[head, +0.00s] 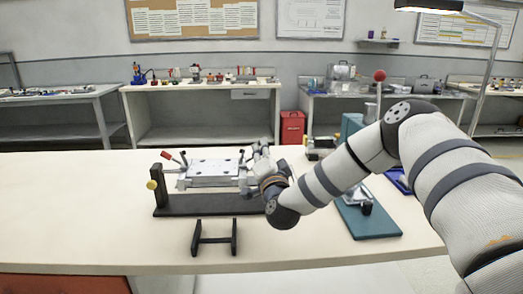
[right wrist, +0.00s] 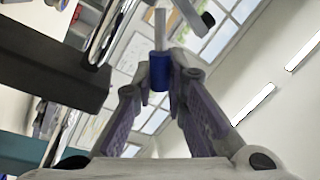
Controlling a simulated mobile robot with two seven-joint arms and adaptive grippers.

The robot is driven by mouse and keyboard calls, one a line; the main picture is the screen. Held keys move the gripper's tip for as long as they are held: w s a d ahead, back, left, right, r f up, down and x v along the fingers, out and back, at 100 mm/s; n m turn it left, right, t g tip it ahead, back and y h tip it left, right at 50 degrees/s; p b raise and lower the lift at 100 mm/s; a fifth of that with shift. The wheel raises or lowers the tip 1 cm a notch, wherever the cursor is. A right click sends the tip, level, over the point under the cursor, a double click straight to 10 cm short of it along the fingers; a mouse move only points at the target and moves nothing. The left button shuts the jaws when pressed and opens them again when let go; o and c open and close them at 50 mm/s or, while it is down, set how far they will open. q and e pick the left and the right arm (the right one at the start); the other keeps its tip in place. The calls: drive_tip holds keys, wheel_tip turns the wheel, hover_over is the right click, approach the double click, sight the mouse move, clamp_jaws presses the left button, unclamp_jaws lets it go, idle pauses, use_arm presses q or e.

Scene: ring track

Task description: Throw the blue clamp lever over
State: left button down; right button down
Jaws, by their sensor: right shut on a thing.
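The blue clamp lever (right wrist: 159,70) shows in the right wrist view as a blue grip on a pale metal rod. It sits between the fingertips of my right gripper (head: 260,160), which is shut on it. In the head view the gripper is at the right end of a clamping fixture and hides the blue grip. The fixture has a dark base (head: 205,206) and a light metal plate (head: 212,172). A red-tipped lever (head: 167,156) slants up at its left end. My left gripper is not in view.
A small dark stand (head: 215,241) is in front of the fixture. A teal-based device (head: 368,222) stands to the right under my right arm, near a red ball (head: 379,75). The left of the table (head: 70,210) is clear.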

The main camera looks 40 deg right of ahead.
drive_tip(key=shift+f, duration=0.1)
idle(0.3)
drive_tip(key=c, duration=1.6)
unclamp_jaws()
